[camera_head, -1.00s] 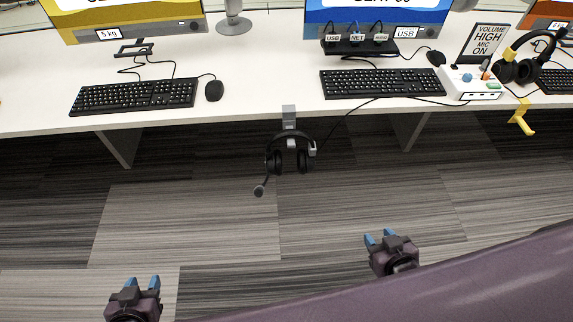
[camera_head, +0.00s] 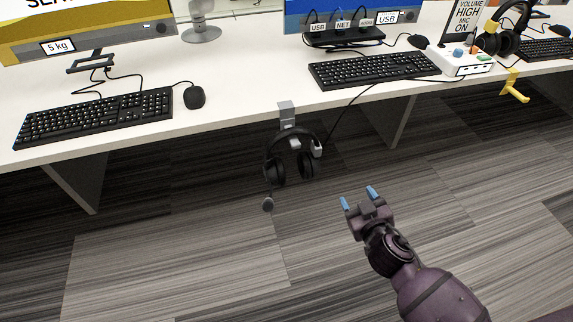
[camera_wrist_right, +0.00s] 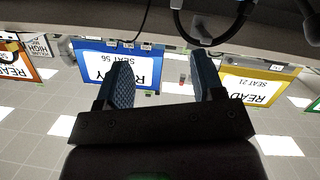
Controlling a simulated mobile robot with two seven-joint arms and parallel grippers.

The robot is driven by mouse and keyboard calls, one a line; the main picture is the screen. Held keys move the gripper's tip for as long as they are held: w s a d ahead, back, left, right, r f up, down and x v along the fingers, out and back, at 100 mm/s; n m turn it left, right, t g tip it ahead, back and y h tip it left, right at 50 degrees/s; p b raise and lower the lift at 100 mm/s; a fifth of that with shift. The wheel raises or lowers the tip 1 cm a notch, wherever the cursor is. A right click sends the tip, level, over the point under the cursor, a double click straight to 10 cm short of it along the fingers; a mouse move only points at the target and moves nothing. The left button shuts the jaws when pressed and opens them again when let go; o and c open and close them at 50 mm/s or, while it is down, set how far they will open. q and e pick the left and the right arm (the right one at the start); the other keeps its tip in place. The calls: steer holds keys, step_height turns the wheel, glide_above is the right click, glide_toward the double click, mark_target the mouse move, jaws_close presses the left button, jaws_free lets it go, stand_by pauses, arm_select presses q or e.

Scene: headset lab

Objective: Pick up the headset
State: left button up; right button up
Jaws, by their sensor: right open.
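A black headset (camera_head: 274,171) with a microphone boom hangs from a grey hook (camera_head: 287,112) at the front edge of the desk. Its cable runs up to the right onto the desk. My right gripper (camera_head: 358,197) is open and empty, to the right of the headset, lower in the head view and apart from it. In the right wrist view the open fingers (camera_wrist_right: 158,84) show with nothing between them, and part of the dark headset band (camera_wrist_right: 208,40) shows at the top. My left gripper is out of the head view. A second black and yellow headset (camera_head: 506,38) stands at the far right.
The white desk (camera_head: 245,85) carries a left keyboard (camera_head: 95,117), a mouse (camera_head: 194,97), a middle keyboard (camera_head: 372,69) and a white control box (camera_head: 460,62). A yellow hook (camera_head: 514,88) hangs off the edge at right. The floor below the headset is clear.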

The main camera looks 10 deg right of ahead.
steer(key=w+a+f+t+b, duration=0.1)
steer(key=w+a+f+b, duration=0.1)
steer(key=w+f+b, duration=0.45)
steer(key=n+t+y, duration=0.1)
steer(key=t, duration=0.1)
glide_toward(315, 147)
steer(key=f, duration=0.1)
steer(key=w, duration=0.4)
steer(key=shift+w+d+r, duration=0.1)
steer(key=shift+w+r, duration=0.15)
steer(key=shift+w, duration=0.15)
steer(key=shift+w+r, duration=0.1)
steer(key=shift+w, duration=1.5)
steer(key=shift+w+r, duration=0.15)
steer(key=shift+w, duration=1.45)
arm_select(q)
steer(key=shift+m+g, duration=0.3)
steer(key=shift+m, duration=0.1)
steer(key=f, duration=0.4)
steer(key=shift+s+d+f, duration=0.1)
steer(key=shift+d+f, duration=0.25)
arm_select(e)
jaws_close()
